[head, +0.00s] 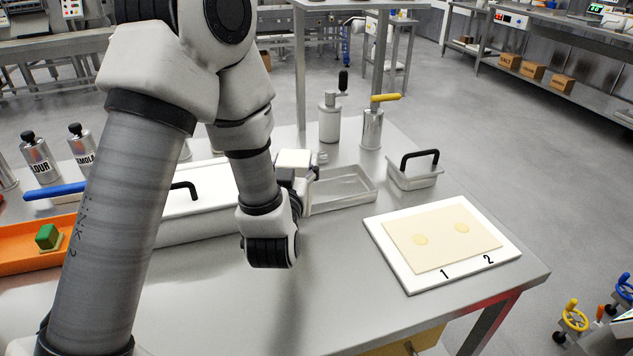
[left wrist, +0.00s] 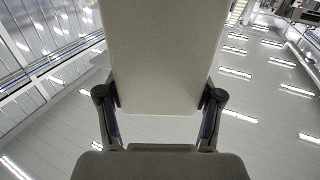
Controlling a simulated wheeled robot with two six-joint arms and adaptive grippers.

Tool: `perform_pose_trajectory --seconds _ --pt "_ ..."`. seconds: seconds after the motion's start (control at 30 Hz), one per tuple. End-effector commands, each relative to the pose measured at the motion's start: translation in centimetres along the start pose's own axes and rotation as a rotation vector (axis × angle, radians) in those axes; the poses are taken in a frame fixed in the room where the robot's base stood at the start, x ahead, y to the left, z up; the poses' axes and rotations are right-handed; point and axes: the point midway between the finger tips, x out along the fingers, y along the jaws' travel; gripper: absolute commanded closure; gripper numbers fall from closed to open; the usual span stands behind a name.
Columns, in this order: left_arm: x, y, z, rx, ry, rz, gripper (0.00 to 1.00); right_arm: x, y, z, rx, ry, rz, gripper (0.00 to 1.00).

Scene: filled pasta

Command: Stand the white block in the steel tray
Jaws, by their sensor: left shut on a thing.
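The white block (head: 293,159) is held in my left gripper (head: 306,176), at the left end of the steel tray (head: 345,190). In the left wrist view the block (left wrist: 165,55) fills the space between the two fingers of the left gripper (left wrist: 160,100), which press on its sides. In the head view the arm and wrist hide part of the gripper. The tray is shallow and open, and the part of its inside that shows looks empty. I cannot tell whether the block is over the tray or beside it. My right gripper is not in view.
A white board with a dough sheet (head: 404,240) lies right of the tray. A long white-lidded container (head: 205,190) and an orange tray (head: 20,240) are at left. The table front is clear.

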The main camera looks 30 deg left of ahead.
Motion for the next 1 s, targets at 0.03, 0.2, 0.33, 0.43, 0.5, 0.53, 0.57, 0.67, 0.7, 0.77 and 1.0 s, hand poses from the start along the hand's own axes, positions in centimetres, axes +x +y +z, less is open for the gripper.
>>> perform_pose_trajectory --seconds 0.03,0.2,0.33,0.43,0.5,0.53,0.57,0.67,0.7,0.77,1.0 --pt "1.0 0.3 1.0 -0.006 0.010 0.001 0.82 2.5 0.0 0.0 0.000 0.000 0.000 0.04" --pt "5.2 1.7 0.2 0.000 0.003 0.000 0.82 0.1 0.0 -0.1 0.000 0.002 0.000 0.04" --pt "8.1 2.6 0.5 0.000 0.003 0.000 0.82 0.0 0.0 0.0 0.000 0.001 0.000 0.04" --pt "9.8 3.2 0.7 0.000 0.002 0.000 0.82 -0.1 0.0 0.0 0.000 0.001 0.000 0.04" --pt "10.5 3.4 0.8 0.000 0.002 0.000 0.82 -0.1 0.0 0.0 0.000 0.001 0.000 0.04" --pt "10.7 3.4 1.0 0.000 0.001 0.000 0.82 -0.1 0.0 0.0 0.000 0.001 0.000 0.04" --pt "10.8 3.5 1.2 0.001 0.000 0.000 0.82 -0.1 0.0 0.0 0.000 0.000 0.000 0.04" --pt "10.9 3.5 2.7 0.003 -0.003 0.000 0.82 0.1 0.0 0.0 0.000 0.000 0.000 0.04" --pt "10.8 3.5 3.5 0.003 -0.003 0.001 0.82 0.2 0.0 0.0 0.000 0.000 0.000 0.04" --pt "10.8 3.5 4.3 0.002 -0.002 0.001 0.82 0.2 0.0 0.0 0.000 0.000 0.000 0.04" --pt "10.8 3.5 4.5 0.000 0.000 0.001 0.82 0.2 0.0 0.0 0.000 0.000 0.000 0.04"
